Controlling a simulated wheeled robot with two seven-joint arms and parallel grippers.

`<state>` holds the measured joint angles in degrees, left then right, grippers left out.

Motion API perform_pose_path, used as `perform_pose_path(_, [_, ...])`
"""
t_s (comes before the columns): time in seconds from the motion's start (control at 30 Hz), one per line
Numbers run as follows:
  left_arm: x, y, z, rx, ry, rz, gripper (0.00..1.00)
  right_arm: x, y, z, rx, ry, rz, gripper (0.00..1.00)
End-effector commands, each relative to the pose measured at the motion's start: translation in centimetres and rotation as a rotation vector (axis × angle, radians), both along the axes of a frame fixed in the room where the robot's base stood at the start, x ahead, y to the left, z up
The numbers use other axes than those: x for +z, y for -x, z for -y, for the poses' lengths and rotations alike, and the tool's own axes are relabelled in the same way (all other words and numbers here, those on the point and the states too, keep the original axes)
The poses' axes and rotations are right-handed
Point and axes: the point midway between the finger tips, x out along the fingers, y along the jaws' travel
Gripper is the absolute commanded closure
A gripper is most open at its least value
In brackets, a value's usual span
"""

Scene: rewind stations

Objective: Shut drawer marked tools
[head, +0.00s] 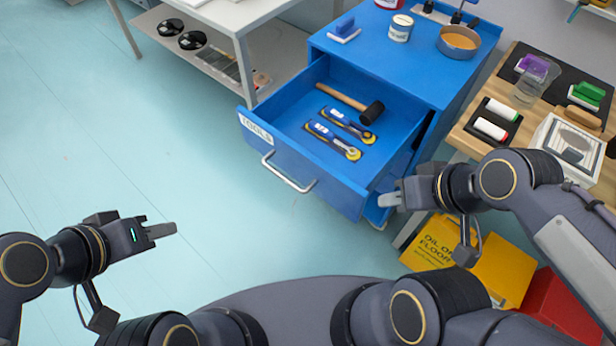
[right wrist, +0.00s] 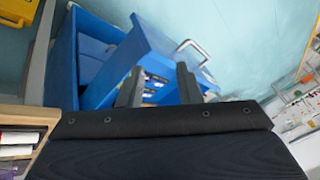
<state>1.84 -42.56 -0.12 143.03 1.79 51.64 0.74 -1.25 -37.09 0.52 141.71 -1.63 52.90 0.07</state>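The blue drawer marked TOOLS (head: 310,190) stands well out of the blue cabinet (head: 395,60) in the head view. Its label is on the left of the front, and a silver bar handle (head: 288,174) is at the middle. A mallet (head: 350,104) and two yellow-and-blue hand tools (head: 334,139) lie inside. My right gripper (head: 389,200) is beside the drawer front's right end; contact is unclear. In the right wrist view its fingers (right wrist: 158,88) are apart and empty, with the drawer (right wrist: 150,50) beyond them. My left gripper (head: 165,230) is over the floor, away from the drawer; its finger gap is unclear.
A wooden workbench (head: 462,139) with cups and marker-like items is right of the cabinet. A yellow floor sign or box (head: 490,265) and a red box (head: 560,305) stand below it. A grey shelf table (head: 225,20) is behind left. The floor before the drawer is clear.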

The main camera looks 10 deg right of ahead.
Motion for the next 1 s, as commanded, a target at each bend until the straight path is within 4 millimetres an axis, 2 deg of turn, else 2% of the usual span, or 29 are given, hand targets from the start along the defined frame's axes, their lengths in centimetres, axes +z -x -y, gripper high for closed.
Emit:
perform_pose_path(0.03, [0.6, 0.0, 0.0, 0.0, 0.0, 0.0, 0.64, 0.0, -0.2, -0.5, 0.087, 0.046, -0.042, 0.75])
perform_pose_path(0.23, [2.2, 0.0, 0.0, 0.0, 0.0, 0.0, 0.64, -1.4, -1.6, -2.6, 0.541, 0.339, -0.207, 1.0])
perform_pose_path(0.47, [3.9, 0.0, 0.0, 0.0, 0.0, 0.0, 0.64, -3.1, -3.8, -6.5, 1.09, 0.725, -0.318, 1.0])
perform_pose_path(0.7, [5.6, 0.0, 0.0, 0.0, 0.0, 0.0, 0.64, -5.8, -5.3, -12.9, 1.634, 1.157, -0.345, 1.0])
perform_pose_path(0.9, [6.5, 0.0, 0.0, 0.0, 0.0, 0.0, 0.64, -8.6, -4.8, -17.6, 1.95, 1.438, -0.319, 1.0])
perform_pose_path(1.0, [6.7, 0.0, 0.0, 0.0, 0.0, 0.0, 0.64, -9.6, -4.5, -18.8, 2.029, 1.512, -0.305, 1.0])
